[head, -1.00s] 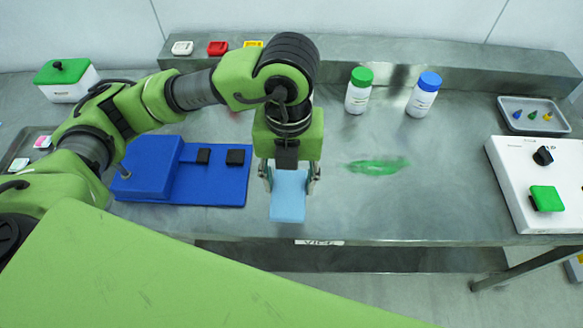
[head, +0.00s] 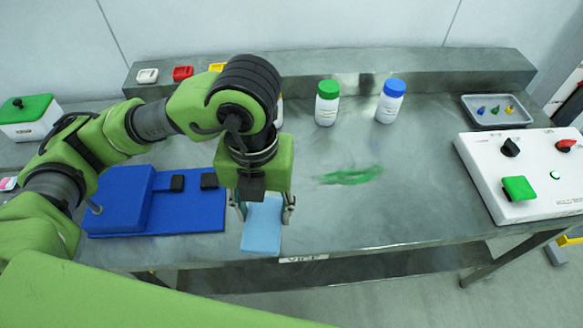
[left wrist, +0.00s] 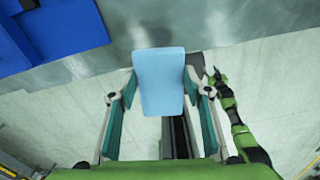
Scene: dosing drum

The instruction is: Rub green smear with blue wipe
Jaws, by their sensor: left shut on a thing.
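The green smear (head: 350,175) lies on the grey metal bench top, right of my left gripper in the head view. My left gripper (head: 262,208) is shut on the light blue wipe (head: 262,232) near the bench's front edge. In the left wrist view the wipe (left wrist: 159,82) sits between the two fingers of the gripper (left wrist: 160,98) and sticks out past them. The wipe is apart from the smear. I cannot tell whether the wipe touches the bench.
A blue fixture (head: 150,205) lies left of the gripper. Two bottles, green-capped (head: 327,103) and blue-capped (head: 390,102), stand behind the smear. A white control box (head: 520,170) and a grey tray (head: 497,112) are at the right. Bare bench surrounds the smear.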

